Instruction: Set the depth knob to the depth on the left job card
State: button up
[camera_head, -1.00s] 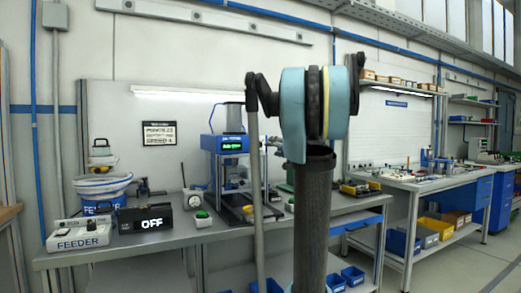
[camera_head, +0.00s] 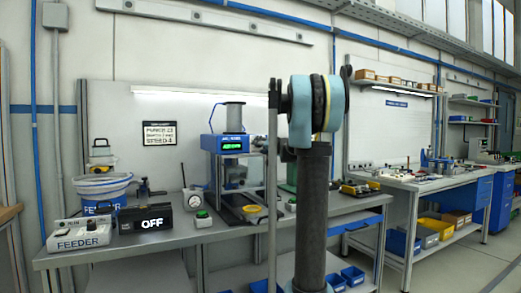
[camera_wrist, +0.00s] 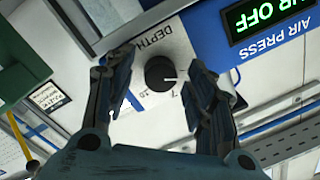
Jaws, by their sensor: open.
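The depth knob (camera_wrist: 160,73) is a round black dial on the white panel of the air press (camera_wrist: 268,45), under the printed word DEPTH. Its white pointer mark faces right in the wrist view, and small scale numbers sit around it. My gripper (camera_wrist: 161,78) is open, with one finger on each side of the knob; I cannot tell whether either touches it. In the head view the press (camera_head: 230,143) stands on the bench, its knob not visible. A job card (camera_head: 160,133) hangs on the wall to its left; its small print is hard to read.
The press has a lit green display (camera_wrist: 262,17). A dark green block (camera_wrist: 20,65) is close at left.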

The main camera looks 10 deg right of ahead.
jog(key=c, duration=1.1)
jog(key=shift+o, duration=0.2)
jog(key=shift+m, duration=0.3)
jog(key=m, duration=1)
jog(key=shift+s+t, duration=0.1)
jog(key=shift+t, duration=0.3)
jog(key=shift+a+m, duration=0.1)
jog(key=shift+m, duration=0.6)
